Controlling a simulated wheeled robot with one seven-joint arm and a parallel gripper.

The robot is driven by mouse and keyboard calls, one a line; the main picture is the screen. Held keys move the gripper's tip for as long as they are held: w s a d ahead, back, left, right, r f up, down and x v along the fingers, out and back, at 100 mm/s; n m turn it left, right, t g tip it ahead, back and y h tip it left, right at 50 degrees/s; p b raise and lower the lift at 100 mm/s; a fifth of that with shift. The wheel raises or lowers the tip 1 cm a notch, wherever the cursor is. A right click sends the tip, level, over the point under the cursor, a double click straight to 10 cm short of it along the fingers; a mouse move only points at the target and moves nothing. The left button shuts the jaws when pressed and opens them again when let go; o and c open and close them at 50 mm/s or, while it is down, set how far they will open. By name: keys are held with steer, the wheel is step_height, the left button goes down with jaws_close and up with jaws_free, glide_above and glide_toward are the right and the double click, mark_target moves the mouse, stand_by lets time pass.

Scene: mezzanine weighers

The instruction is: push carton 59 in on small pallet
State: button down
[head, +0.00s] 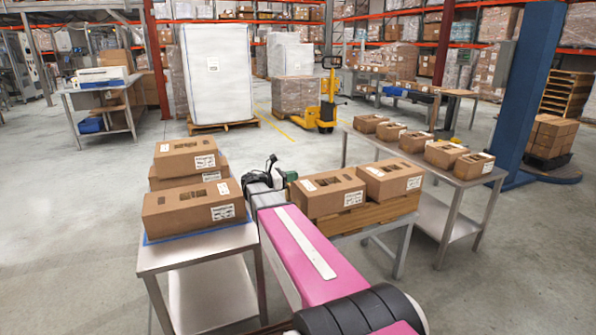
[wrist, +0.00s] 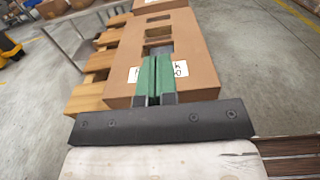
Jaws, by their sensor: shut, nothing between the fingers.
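Two brown cartons with cut-out tops stand on the small wooden pallet (head: 375,214) in the head view. The left one (head: 328,192) sticks out past the pallet's left end; the right one (head: 390,178) is beside it. I cannot read a number 59 on either. My gripper (head: 291,177) is at the left end of the left carton. In the wrist view my green fingers (wrist: 155,65) are shut and empty in front of a carton (wrist: 190,50), partly hiding its white label. Whether they touch it is unclear. Pallet boards (wrist: 92,82) show to its left.
A metal table (head: 200,245) with several cartons stands left of my arm. A long bench (head: 425,170) with a row of cartons is at the right, near a blue column (head: 530,90). A yellow pallet truck (head: 327,105) stands behind. Open floor lies at the left.

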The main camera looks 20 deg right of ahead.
mark_target(300, 200)
step_height(300, 200, down, 12)
steer(key=shift+d+f, duration=0.1)
steer(key=shift+f, duration=0.15)
steer(key=shift+d+r, duration=0.1)
steer(key=shift+d, duration=0.3)
steer(key=d, duration=0.5)
steer(key=shift+w+d, duration=0.1)
steer(key=shift+d, duration=0.05)
stand_by(0.3)
